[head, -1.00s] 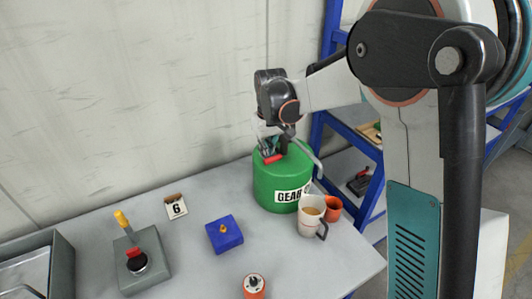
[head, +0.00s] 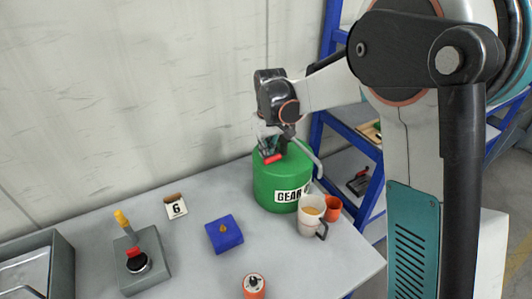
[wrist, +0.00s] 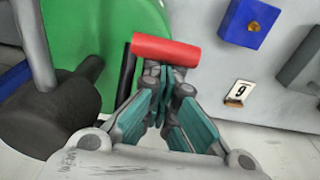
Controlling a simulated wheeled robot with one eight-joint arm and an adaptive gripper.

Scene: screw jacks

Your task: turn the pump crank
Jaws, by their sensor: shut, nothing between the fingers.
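The green can (head: 284,184) with a "GEAR" label stands upright at the back of the table. It carries a dark pump head and a pale curved spout (head: 308,153). The crank's red handle (head: 272,159) is on the can's near left side at its top; it also shows in the wrist view (wrist: 166,49). My gripper (head: 267,148) is over the can, just above the handle in the head view. In the wrist view my fingertips (wrist: 165,80) are together and empty, right beside the handle. I cannot tell whether they touch it.
A white mug (head: 311,216) and an orange cup (head: 333,208) stand right of the can. An orange cylinder (head: 254,288) is in front. The wall is close behind.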

